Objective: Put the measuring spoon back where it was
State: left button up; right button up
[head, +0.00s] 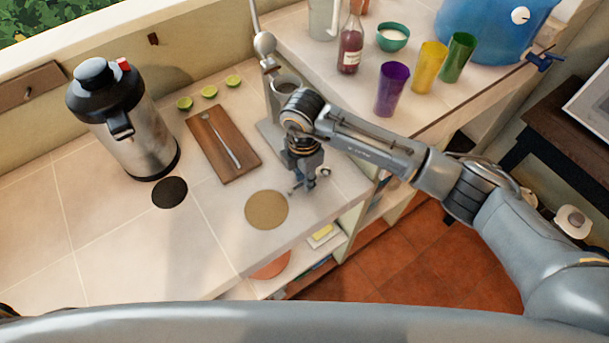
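A long thin metal spoon (222,140), which looks like the measuring spoon, lies along a brown wooden board (240,172) on the tiled counter. Nothing touches it from above. My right gripper (302,190) points down over the counter, to the right of the board and beside a round tan cork mat (267,210). Its fingertips look apart with nothing clear between them, and it is well away from the spoon. My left gripper is not in view.
A steel flask (125,125) and a dark round mat (170,192) stand left of the board. Lime halves (209,91) lie behind it. Purple (391,90), yellow (429,67) and green (458,58) cups stand at the upper right. The front-left counter is clear.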

jog(key=shift+r, duration=0.45)
notch_tip(320, 180, up, 12)
jog(key=b, duration=0.2)
jog(key=shift+f+b, duration=0.25)
jog(key=shift+b, duration=0.05)
jog(key=shift+s, duration=0.1)
